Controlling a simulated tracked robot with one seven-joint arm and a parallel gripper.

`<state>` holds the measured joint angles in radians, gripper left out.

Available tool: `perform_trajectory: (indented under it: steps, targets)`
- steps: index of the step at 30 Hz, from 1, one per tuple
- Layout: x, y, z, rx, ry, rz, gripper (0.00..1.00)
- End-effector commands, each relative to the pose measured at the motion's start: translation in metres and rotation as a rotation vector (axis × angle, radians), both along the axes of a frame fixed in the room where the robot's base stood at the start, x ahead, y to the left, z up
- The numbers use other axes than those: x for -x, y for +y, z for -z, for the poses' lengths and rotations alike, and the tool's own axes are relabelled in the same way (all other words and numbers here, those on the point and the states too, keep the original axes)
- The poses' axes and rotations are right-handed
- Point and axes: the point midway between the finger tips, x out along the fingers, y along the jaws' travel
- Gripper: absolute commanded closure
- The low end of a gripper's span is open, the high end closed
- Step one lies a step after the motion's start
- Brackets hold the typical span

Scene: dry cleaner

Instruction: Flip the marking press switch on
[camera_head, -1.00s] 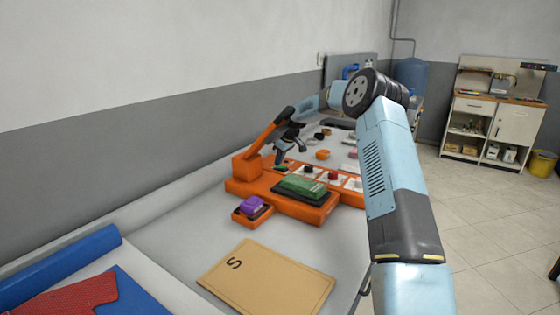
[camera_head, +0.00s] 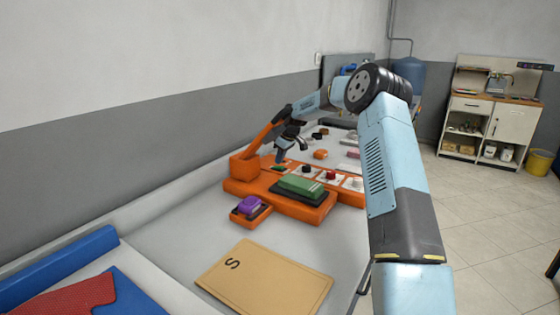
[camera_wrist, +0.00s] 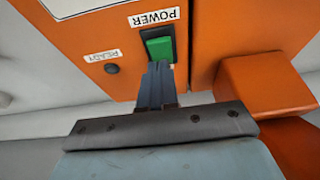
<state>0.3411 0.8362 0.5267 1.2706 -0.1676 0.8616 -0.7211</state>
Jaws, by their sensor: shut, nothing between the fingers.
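The orange marking press (camera_head: 329,212) lies on the long counter in the head view, with its sloping arm at the back. Its green power switch (camera_wrist: 159,48) sits in a black frame below a POWER label in the wrist view. My gripper (camera_wrist: 158,66) is shut and empty, its narrow fingertips at the near edge of the switch and overlapping it in the picture. I cannot tell whether they touch it. In the head view my gripper (camera_head: 280,158) points down at the back left of the press. The switch's tilt is hard to read.
A READY label (camera_wrist: 102,55) and a dark round indicator lie beside the switch. An orange block (camera_wrist: 262,85) rises close to the right of my fingers. A purple pad (camera_head: 249,204), a green pad (camera_head: 300,185) and a tan folder (camera_head: 265,280) lie nearer the front.

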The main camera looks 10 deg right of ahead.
Motion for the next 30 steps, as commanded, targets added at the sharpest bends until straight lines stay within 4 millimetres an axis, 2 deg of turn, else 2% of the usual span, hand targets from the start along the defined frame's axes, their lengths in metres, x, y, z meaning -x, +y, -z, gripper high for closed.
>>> perform_trajectory:
  steps: [18, 24, 30]
  targets:
    - [-0.005, 0.007, -0.109, 0.000, -0.003, -0.002, 1.00]
    - [-0.005, 0.007, -0.128, 0.000, -0.001, -0.001, 1.00]
    - [-0.005, 0.007, -0.132, 0.000, 0.000, -0.001, 1.00]
